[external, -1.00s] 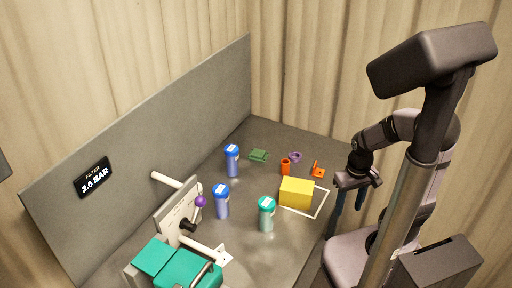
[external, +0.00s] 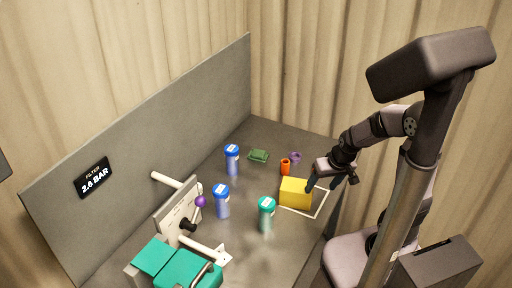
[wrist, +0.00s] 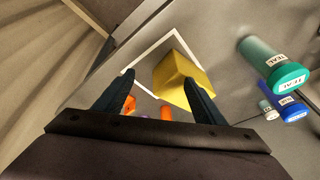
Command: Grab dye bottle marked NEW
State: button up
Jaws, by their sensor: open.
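Three capped bottles stand on the grey bench: a far blue bottle (external: 232,162), a nearer blue bottle (external: 221,203) and a teal-capped bottle (external: 266,215). In the wrist view the teal-capped bottle (wrist: 275,65) has a label reading TEAL. A blue-capped bottle (wrist: 282,102) is beside it, its label too small to read surely. I cannot read NEW on any bottle. My gripper (external: 327,186) is open and empty, above the bench just right of the yellow block (external: 296,194). In the wrist view the block (wrist: 183,82) shows by the right finger of my gripper (wrist: 158,90).
A white square outline (external: 318,210) lies around the block's right side. An orange cup (external: 285,168), a purple ring (external: 295,157) and a green piece (external: 258,156) lie at the back. A panel with a purple knob (external: 201,201) and teal boxes (external: 178,268) stand at front left.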

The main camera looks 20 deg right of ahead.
jog(key=w+a+n+t+b, duration=0.1)
jog(key=w+a+t+b, duration=0.15)
jog(key=w, duration=0.65)
notch_tip(320, 180, up, 8)
jog(key=f+n+t+y+b, duration=0.1)
jog(key=n+t+y+b, duration=0.4)
jog(key=n+t+y, duration=0.3)
send_over(237, 152)
jog(key=shift+a+r+m+t+y, duration=0.1)
jog(key=shift+r+m+t+y, duration=0.2)
jog(key=shift+m+y, duration=0.35)
notch_tip(237, 152, down, 7)
jog(key=shift+f+p, duration=0.15)
jog(key=shift+p, duration=0.65)
jog(key=shift+x, duration=0.9)
jog(key=shift+w+a+p, duration=0.3)
jog(key=shift+w, duration=0.15)
